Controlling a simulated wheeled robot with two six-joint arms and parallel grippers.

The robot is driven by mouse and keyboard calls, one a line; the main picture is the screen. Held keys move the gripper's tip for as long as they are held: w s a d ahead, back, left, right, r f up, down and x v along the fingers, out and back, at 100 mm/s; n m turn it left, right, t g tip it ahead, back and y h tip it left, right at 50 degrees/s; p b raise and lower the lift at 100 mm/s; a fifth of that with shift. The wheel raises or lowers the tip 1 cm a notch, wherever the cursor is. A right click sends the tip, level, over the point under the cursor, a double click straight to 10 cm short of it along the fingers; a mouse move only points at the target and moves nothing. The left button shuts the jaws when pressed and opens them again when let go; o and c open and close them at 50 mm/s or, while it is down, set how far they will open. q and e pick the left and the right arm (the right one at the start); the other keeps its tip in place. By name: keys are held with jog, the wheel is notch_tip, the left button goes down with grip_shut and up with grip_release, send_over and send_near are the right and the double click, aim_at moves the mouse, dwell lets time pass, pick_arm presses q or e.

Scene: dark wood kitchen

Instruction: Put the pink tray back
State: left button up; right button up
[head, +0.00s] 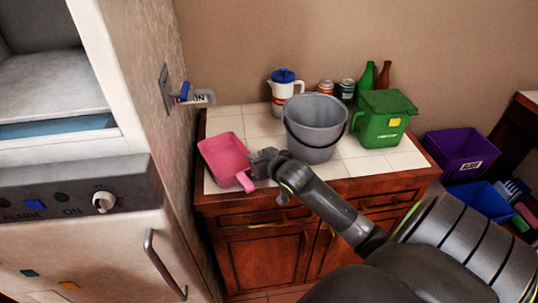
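The pink tray (222,157) is a shallow scoop with a short handle. It lies at the left front of the white tiled counter (232,122), its handle (245,181) pointing to the front edge. My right gripper (258,165) is right beside the tray's right side, close to the handle. Its fingers are small and dark here, and I cannot tell whether they touch or grip the tray. My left gripper is not in view.
A grey bucket (315,127) stands just right of the tray. Behind are a white jug (285,93), two cans and two bottles. A green bin (382,121) is at the right. A fridge (88,235) stands left. Purple (462,154) and blue crates are further right.

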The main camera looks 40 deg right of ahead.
jog(key=v, duration=0.7)
jog(key=shift+s, duration=0.15)
dwell(0.3)
jog(key=s+a+f+n+g, duration=0.1)
jog(key=s+a+f+g, duration=0.25)
jog(key=s, duration=0.55)
jog(key=s+a+f+g, duration=0.2)
jog(key=s+f+g, duration=0.15)
jog(key=s, duration=0.55)
jog(key=s+a+f+n+g, duration=0.1)
jog(key=s+a+f+g, duration=0.25)
jog(key=s, duration=0.45)
notch_tip(320, 180, down, 27)
jog(key=d, duration=0.3)
jog(key=s+a+f+g, duration=0.1)
jog(key=s+f, duration=1.3)
jog(key=shift+s+a+f+g+y, duration=0.3)
jog(key=shift+s+g, duration=0.05)
jog(key=shift+s, duration=0.05)
